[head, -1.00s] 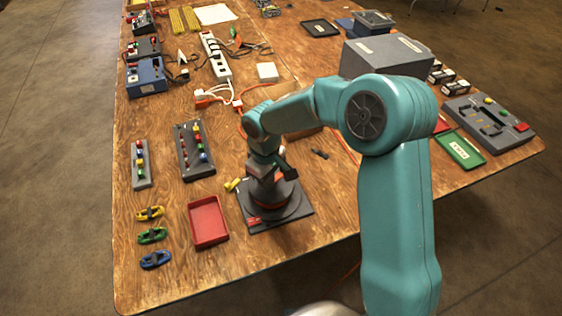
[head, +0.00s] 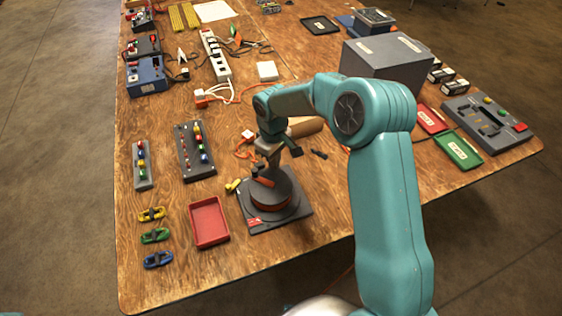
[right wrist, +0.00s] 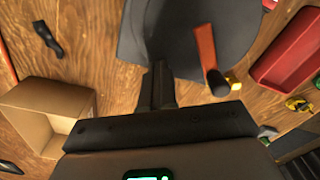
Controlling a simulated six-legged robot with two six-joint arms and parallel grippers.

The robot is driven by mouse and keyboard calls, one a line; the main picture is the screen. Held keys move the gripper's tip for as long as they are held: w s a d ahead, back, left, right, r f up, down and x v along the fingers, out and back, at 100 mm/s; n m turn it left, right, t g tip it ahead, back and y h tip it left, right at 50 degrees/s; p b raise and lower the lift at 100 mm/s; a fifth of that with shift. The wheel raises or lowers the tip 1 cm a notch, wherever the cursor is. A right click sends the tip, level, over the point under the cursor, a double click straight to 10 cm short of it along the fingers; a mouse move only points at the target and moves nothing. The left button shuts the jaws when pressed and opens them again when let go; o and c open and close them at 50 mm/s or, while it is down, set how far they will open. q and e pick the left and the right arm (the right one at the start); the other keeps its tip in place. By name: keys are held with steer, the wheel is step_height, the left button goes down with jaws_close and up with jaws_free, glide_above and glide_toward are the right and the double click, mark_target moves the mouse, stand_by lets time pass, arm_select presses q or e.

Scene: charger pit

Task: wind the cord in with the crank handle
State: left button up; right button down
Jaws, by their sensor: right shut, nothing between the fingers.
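The cord reel (head: 291,212) is a dark grey round drum on a square base plate near the table's front edge, with orange cord wound inside. Its orange-red crank handle (head: 262,181) lies across the top; in the right wrist view the crank handle (right wrist: 206,47) ends in a knob beside my fingers. My right gripper (head: 273,163) is above the reel's far side, apart from the handle. In the right wrist view the right gripper (right wrist: 158,85) is shut and empty, its dark fingers over the reel disc (right wrist: 165,30). My left gripper is not in view.
A red tray (head: 209,222) stands left of the reel, with several coloured cable clips (head: 155,236) farther left. A cardboard box (head: 308,127) is behind my right gripper. A large grey box (head: 385,60) stands farther back. Bare wood lies right of the reel.

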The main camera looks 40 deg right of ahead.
steer(key=shift+w+d+f, duration=0.1)
steer(key=shift+d+f, duration=0.1)
steer(key=shift+d, duration=0.1)
steer(key=shift+s+r, duration=0.2)
steer(key=shift+r, duration=0.1)
steer(key=shift+w+d+f+p, duration=0.1)
steer(key=shift+w+d+p, duration=0.1)
steer(key=shift+d, duration=0.45)
steer(key=shift+w+d+f+p, duration=0.1)
steer(key=shift+w+d, duration=0.1)
steer(key=shift+d, duration=0.4)
steer(key=shift+s+a+r, duration=0.1)
steer(key=shift+a, duration=0.1)
steer(key=shift+d, duration=0.2)
steer(key=shift+w+d+p, duration=0.15)
steer(key=shift+d+p, duration=0.05)
steer(key=shift+d, duration=0.35)
steer(key=shift+w+d+p, duration=0.15)
steer(key=shift+d, duration=0.5)
